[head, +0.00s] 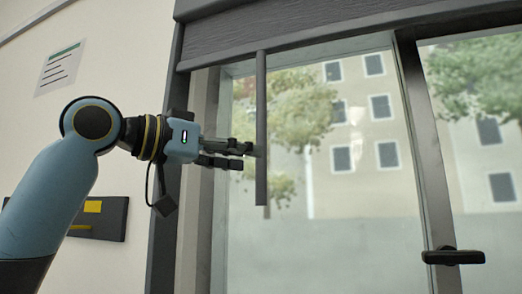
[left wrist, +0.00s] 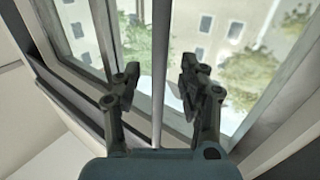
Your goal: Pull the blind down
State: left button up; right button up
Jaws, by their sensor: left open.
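The dark blind (head: 330,28) is at the top of the window in the head view, with its lower edge high up. A thin rod (head: 261,130) hangs straight down from it in front of the glass. My left gripper (head: 247,155) is at the rod's left side in the head view, around its lower half. In the left wrist view the open fingers (left wrist: 157,85) stand on either side of the rod (left wrist: 159,60), with gaps between. The rod's contact with the fingers cannot be seen. My right gripper is in neither view.
The window frame post (head: 428,150) carries a black handle (head: 453,257) at the right. A paper notice (head: 59,68) hangs on the left wall, above a dark panel (head: 112,222) with yellow parts. The glass is close behind the rod.

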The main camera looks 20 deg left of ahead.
aim_at(264, 159)
pick_arm(q)
jog(key=shift+p+x, duration=0.45)
jog(key=shift+x, duration=1.85)
grip_shut()
jog(key=shift+w+d+f, duration=0.15)
jog(key=shift+w+d, duration=0.05)
jog(key=shift+w, duration=0.05)
